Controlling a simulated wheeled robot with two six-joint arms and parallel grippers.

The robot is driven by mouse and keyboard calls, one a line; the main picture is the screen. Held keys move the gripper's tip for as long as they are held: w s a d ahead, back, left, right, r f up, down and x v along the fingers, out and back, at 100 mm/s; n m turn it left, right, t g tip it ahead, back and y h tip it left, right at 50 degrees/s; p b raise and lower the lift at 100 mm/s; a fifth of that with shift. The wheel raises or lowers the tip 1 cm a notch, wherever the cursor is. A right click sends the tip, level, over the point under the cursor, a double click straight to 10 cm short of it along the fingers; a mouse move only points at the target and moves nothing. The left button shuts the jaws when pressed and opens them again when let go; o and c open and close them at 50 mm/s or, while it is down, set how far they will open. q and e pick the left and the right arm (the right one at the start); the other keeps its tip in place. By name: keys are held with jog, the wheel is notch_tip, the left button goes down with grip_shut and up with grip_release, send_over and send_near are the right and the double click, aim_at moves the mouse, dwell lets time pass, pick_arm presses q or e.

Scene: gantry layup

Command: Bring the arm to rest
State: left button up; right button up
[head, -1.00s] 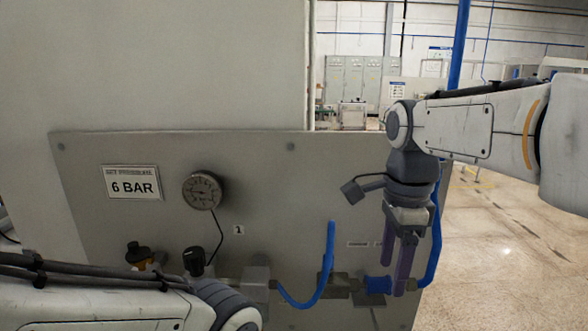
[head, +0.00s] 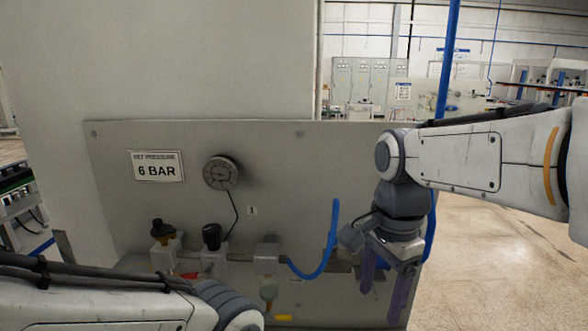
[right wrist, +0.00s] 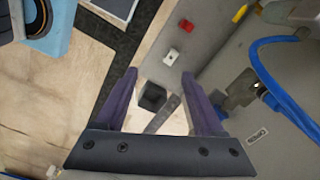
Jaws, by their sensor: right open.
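My right gripper (head: 386,292) hangs at the right side of the grey panel in the head view, its purple fingers pointing down. In the right wrist view the two purple fingers (right wrist: 160,105) stand apart with nothing held between them. A dark block (right wrist: 152,96) shows beyond the gap, lower down. My left arm crosses the lower left of the head view, but its gripper is out of sight.
The grey panel (head: 290,185) carries a "6 BAR" sign (head: 158,166), a round gauge (head: 220,173), valves (head: 212,237) and a blue hose (head: 325,255). A blue pipe (head: 447,60) rises behind my right arm. Open floor (head: 490,260) lies to the right.

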jog(key=s+a+f+n+b, duration=0.2)
jog(key=s+a+f+n, duration=0.2)
jog(key=s+f+n, duration=0.3)
jog(key=s+a+f+n+b, duration=0.2)
jog(key=s+a+f+n, duration=0.2)
jog(key=n, duration=0.9)
jog(key=s+f, duration=0.3)
jog(key=f, duration=0.1)
jog(key=shift+s+a+f+n+y, duration=0.25)
jog(key=shift+f+n+y, duration=0.05)
jog(key=shift+f+y, duration=0.1)
